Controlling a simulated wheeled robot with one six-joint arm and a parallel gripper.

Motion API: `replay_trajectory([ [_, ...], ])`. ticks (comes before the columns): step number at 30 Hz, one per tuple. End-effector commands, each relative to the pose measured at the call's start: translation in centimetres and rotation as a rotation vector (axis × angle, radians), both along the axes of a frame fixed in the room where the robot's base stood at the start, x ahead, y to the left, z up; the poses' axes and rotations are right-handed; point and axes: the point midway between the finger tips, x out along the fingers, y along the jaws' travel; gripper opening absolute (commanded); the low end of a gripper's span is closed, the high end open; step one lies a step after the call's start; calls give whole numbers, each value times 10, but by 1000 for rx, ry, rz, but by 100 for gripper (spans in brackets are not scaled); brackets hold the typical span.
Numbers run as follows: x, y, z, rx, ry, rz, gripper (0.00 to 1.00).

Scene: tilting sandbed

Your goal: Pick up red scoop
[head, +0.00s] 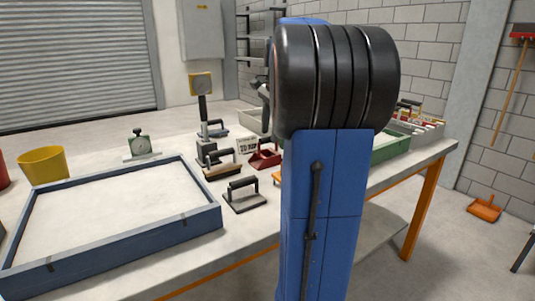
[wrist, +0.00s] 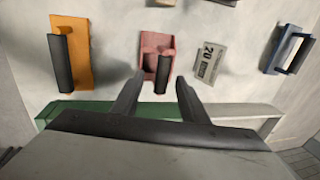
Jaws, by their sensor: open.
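The red scoop (head: 263,160) lies on the table in the head view, just left of my arm. It also shows in the wrist view (wrist: 152,48), near the middle, with a dark handle pointing toward my gripper. My gripper (wrist: 160,78) is open and empty in the wrist view. Its two fingertips show on either side of the scoop's handle end in the picture; I cannot tell the height gap. My gripper is hidden behind my arm in the head view.
An orange float (wrist: 84,45) lies left of the scoop; a printed card (wrist: 209,61) and a blue-grey handled tool (wrist: 288,50) lie right. A green tray edge (wrist: 62,109) is below. In the head view, a black-handled tool (head: 245,203) and blue-framed sandbed (head: 120,248) stand left.

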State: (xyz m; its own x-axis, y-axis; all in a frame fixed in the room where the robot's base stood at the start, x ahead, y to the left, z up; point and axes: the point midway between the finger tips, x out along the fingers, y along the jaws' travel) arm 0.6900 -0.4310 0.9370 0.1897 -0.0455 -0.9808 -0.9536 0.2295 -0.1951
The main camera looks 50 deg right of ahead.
Motion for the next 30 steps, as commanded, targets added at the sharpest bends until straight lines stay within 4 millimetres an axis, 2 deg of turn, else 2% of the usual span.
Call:
replay_trajectory([
  [9, 12, 0, -39, 0, 1, 0, 40],
  [18, 13, 0, -43, 0, 0, 0, 40],
  [19, 13, 0, -43, 0, 0, 0, 38],
  [24, 13, 0, -43, 0, 0, 0, 0],
  [30, 13, 0, -43, 0, 0, 0, 0],
])
